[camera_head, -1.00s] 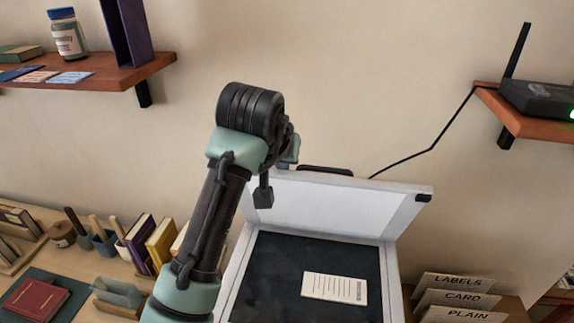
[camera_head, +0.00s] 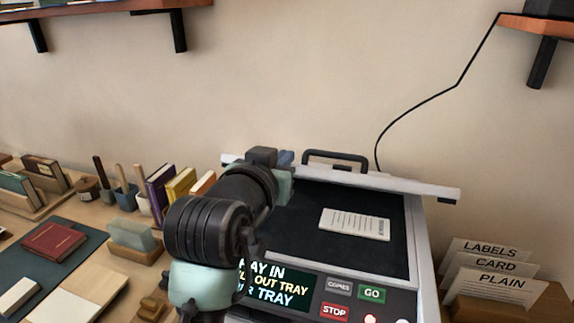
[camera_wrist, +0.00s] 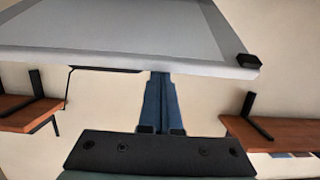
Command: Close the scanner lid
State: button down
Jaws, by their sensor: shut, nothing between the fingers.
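The scanner lid (camera_head: 400,183) is partly open and shows nearly edge-on in the head view, as a thin pale strip above the dark glass. A black handle (camera_head: 336,154) stands at its far side. A white printed card (camera_head: 355,224) lies on the scanner glass (camera_head: 300,245). My gripper (camera_head: 286,158) is at the left part of the lid, largely hidden behind my own wrist. In the wrist view, my gripper's blue fingers (camera_wrist: 158,78) are together and empty, their tips at the lid's edge (camera_wrist: 110,60). I cannot tell whether they touch it.
The scanner's front panel has a display, a green GO button (camera_head: 372,293) and a red STOP button (camera_head: 334,311). Labelled paper trays (camera_head: 495,285) stand to the right. Books and a red book (camera_head: 54,241) are on the desk at left. A cable (camera_head: 420,105) runs along the wall.

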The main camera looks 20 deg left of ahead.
aim_at(275, 266)
jog(key=s+f+t+b, duration=0.1)
jog(key=f+b, duration=0.3)
jog(key=b, duration=0.1)
jog(key=s+f+t+b, duration=0.2)
jog(key=f+b, duration=0.2)
jog(key=b, duration=0.2)
jog(key=s+f+t+b, duration=0.2)
jog(key=f+b, duration=0.2)
jog(key=b, duration=0.2)
jog(key=shift+f, duration=0.3)
jog(key=f+b, duration=0.2)
jog(key=b, duration=0.1)
jog(key=shift+s+f+b, duration=0.3)
jog(key=shift+f, duration=0.15)
